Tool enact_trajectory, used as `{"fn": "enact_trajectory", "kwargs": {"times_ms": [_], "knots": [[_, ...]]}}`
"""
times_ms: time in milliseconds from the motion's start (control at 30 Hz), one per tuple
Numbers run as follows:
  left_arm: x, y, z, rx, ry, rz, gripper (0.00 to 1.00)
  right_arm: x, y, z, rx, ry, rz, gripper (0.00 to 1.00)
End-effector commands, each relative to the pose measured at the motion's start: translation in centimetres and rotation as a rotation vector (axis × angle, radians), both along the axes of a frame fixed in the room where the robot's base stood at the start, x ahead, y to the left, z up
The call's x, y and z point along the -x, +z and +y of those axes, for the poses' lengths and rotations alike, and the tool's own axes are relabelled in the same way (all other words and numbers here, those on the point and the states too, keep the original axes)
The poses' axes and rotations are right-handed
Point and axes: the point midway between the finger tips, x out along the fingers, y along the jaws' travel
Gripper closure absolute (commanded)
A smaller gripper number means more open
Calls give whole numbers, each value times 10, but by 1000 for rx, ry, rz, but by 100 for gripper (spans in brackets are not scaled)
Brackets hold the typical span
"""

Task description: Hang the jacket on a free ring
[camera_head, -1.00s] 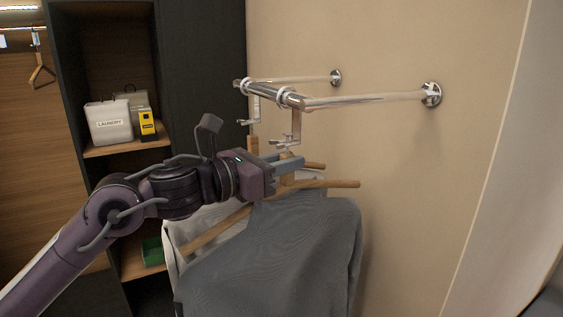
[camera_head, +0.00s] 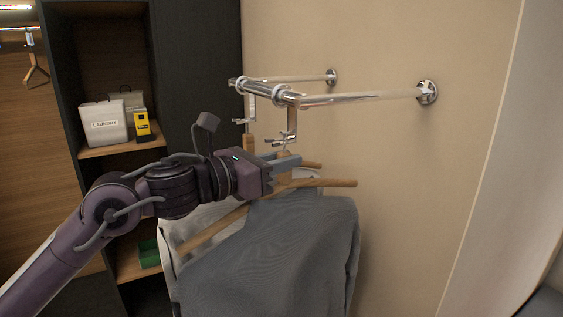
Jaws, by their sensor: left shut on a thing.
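A grey jacket (camera_head: 270,255) hangs on a wooden hanger (camera_head: 325,183) in the middle of the camera_head view. My left gripper (camera_head: 287,162) comes in from the left and is shut on the hanger's upper middle, just below the rail. A chrome rail (camera_head: 268,91) on the wall carries rings with hooked clips. The nearer ring's clip (camera_head: 291,125) is right above my gripper; whether it touches the hanger I cannot tell. A farther clip (camera_head: 251,108) has another wooden hanger with a pale garment (camera_head: 172,240) below it, partly hidden. My right gripper is not in view.
A dark cabinet stands at the left, with a white laundry box (camera_head: 104,124) and a yellow package (camera_head: 142,123) on its wooden shelf (camera_head: 120,148). A green item (camera_head: 149,252) lies lower down. The beige wall (camera_head: 410,200) at the right is bare.

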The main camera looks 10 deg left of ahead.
Motion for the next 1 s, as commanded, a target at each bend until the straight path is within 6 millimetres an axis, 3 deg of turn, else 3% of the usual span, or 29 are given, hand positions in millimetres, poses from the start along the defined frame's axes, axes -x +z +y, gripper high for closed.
{"fn": "enact_trajectory", "kwargs": {"times_ms": [1000], "knots": [[0, -2, 0, 4, 0, -5, 100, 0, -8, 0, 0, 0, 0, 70]]}}
